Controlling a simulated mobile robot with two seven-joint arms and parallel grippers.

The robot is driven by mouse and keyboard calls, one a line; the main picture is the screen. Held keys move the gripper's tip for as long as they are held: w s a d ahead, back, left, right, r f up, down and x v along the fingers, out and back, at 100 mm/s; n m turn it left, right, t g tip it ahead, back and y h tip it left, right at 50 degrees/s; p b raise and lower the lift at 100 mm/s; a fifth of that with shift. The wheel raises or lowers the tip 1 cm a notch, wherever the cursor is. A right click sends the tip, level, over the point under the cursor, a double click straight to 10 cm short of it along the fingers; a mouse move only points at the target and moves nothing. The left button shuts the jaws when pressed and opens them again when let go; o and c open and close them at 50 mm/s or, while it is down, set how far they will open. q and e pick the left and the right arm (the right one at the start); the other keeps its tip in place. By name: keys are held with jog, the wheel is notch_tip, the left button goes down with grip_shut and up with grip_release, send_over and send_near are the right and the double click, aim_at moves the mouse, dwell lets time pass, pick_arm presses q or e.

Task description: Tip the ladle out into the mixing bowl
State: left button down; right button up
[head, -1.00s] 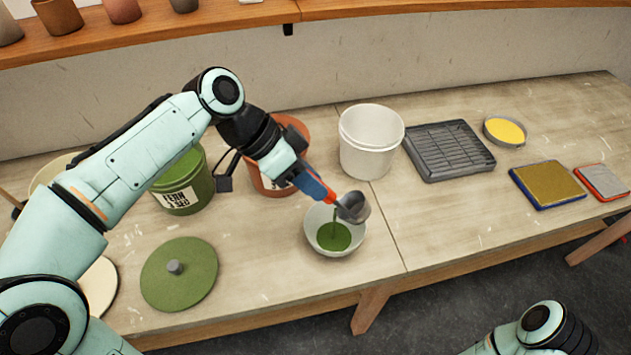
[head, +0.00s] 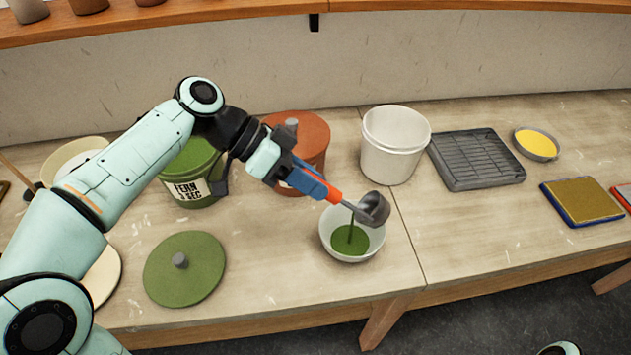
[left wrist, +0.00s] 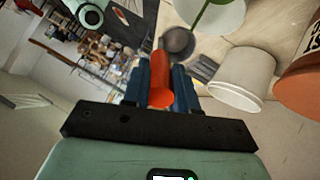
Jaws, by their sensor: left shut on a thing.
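My left gripper (head: 318,186) is shut on the orange handle of the ladle (head: 373,208). The grey ladle head is tilted over the right side of the white mixing bowl (head: 330,242). A thin green stream falls from it into the bowl, where green glaze (head: 351,239) lies in the bottom. In the left wrist view the orange handle sits between the blue fingers (left wrist: 160,85), with the ladle head (left wrist: 179,42) beyond and green liquid running from it. The inside of the ladle head is hidden. My right gripper is not in view.
A green bucket (head: 188,192) and its green lid (head: 184,270) stand left of the bowl.

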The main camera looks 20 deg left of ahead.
pick_arm(q)
jog(key=s+a+f+t+h+b, duration=0.1)
jog(key=a+f+h+b, duration=0.4)
jog(key=b, duration=1.1)
jog(key=shift+f+t+h+b, duration=0.3)
jog(key=shift+f+h, duration=0.4)
jog(key=shift+f, duration=0.9)
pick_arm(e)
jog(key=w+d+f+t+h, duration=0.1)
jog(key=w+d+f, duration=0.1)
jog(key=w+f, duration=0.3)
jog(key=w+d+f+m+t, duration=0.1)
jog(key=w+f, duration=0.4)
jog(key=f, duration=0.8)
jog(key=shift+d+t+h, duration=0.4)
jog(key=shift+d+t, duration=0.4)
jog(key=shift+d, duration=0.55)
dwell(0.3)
